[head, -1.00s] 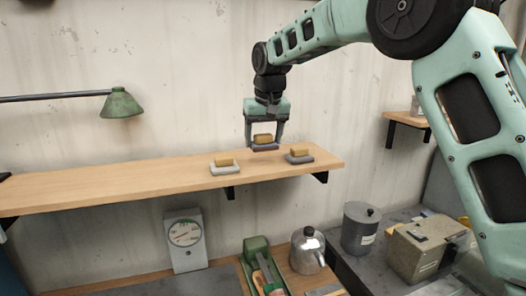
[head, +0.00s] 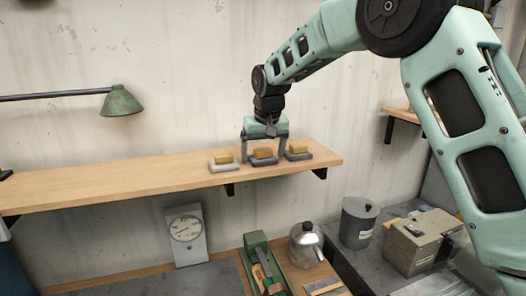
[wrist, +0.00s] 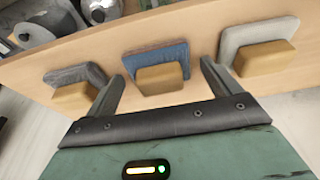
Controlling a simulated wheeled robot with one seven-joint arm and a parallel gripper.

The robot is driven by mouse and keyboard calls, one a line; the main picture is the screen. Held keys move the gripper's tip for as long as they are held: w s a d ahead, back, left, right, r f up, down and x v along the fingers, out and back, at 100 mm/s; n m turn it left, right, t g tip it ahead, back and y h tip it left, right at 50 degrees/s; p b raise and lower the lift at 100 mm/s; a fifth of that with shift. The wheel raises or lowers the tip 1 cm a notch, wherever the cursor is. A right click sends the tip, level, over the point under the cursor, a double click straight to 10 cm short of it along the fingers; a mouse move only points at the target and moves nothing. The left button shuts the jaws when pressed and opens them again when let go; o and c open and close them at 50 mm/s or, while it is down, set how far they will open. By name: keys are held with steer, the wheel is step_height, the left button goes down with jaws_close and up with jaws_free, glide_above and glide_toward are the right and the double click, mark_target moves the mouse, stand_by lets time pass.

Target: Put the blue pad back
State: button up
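The blue pad (wrist: 156,57), with a tan block on it, lies on the wooden shelf (head: 110,185); it also shows in the head view (head: 263,161), where it looks dark. It is the middle one of a row of three similar pads. My gripper (head: 263,156) is over it, pointing down, with one finger on either side. In the wrist view my gripper (wrist: 161,72) is open; a gap shows at the right finger, while the left fingertip is close to the pad's edge.
A light grey pad (head: 224,167) and a dark grey pad (head: 299,155) lie close on either side, each with a tan block. The shelf is bare to the left. A green lamp (head: 121,102) hangs at left. A kettle (head: 306,245) and a canister (head: 358,222) stand below.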

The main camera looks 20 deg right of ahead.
steer(key=shift+r, duration=0.1)
steer(key=b+v, duration=0.4)
steer(key=v, duration=0.8)
steer(key=s+a+f+n+g, duration=0.1)
steer(key=s+a+f, duration=0.3)
steer(key=s, duration=0.2)
steer(key=s+a+f+n+y, duration=0.1)
steer(key=s+a+f+n, duration=0.15)
steer(key=s, duration=0.35)
steer(key=s+a+f+n+g, duration=0.1)
steer(key=s+a+f, duration=0.3)
steer(key=s+a, duration=0.15)
steer(key=s+d+f+n, duration=0.1)
steer(key=s+f, duration=0.2)
steer(key=s, duration=0.4)
steer(key=s+d+f+n, duration=0.1)
steer(key=s+f, duration=0.3)
steer(key=s, duration=0.3)
steer(key=s+d+f+n+g, duration=0.1)
steer(key=s+f, duration=0.3)
steer(key=s, duration=0.4)
steer(key=shift+h, duration=0.3)
steer(key=shift+d, duration=0.1)
